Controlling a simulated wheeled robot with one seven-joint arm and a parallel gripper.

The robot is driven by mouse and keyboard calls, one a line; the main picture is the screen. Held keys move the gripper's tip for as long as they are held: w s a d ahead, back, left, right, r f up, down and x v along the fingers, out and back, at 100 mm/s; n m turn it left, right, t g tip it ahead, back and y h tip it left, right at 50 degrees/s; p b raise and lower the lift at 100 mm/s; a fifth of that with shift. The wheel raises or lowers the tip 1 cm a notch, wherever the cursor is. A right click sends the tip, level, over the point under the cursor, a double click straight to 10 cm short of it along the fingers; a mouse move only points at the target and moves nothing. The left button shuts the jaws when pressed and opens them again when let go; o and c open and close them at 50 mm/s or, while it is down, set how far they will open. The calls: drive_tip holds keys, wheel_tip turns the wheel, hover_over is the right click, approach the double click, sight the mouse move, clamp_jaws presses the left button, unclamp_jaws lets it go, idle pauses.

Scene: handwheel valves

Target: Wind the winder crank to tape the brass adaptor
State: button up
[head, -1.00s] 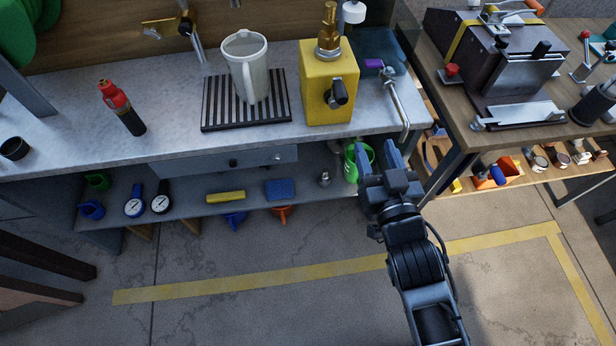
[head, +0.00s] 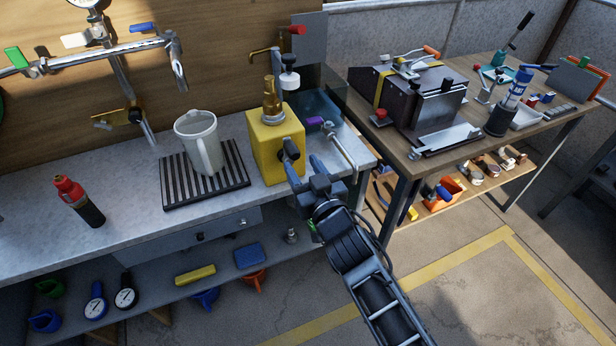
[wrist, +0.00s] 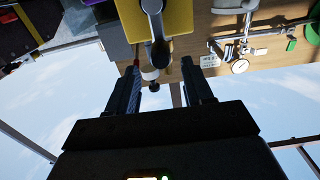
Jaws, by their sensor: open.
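The winder is a yellow box (head: 268,158) on the grey bench top, with the brass adaptor (head: 271,98) upright on top. Its dark crank (head: 290,152) sticks out of the front face. My gripper (head: 309,176) is open and empty, just in front of the box and slightly below and right of the crank. In the wrist view, which looks inverted, the yellow box (wrist: 178,18) is at the top. The crank (wrist: 159,48) points in toward the gap between my open fingers (wrist: 163,82). I cannot tell whether a finger touches it.
A white jug (head: 199,145) stands on a ribbed black mat left of the winder. A metal bar handle (head: 338,150) juts past the bench edge to the right. A second table (head: 400,140) with a dark case is further right.

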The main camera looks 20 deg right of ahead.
sight(296, 157)
drive_tip(key=w+b, duration=0.1)
drive_tip(key=w, duration=0.1)
drive_tip(key=w+b, duration=0.1)
drive_tip(key=shift+w+f, duration=0.2)
drive_tip(key=shift+w, duration=0.15)
drive_tip(key=shift+w+r, duration=0.15)
drive_tip(key=shift+w, duration=0.05)
drive_tip(key=shift+w, duration=0.1)
drive_tip(key=shift+c, duration=0.3)
drive_tip(key=c, duration=0.8)
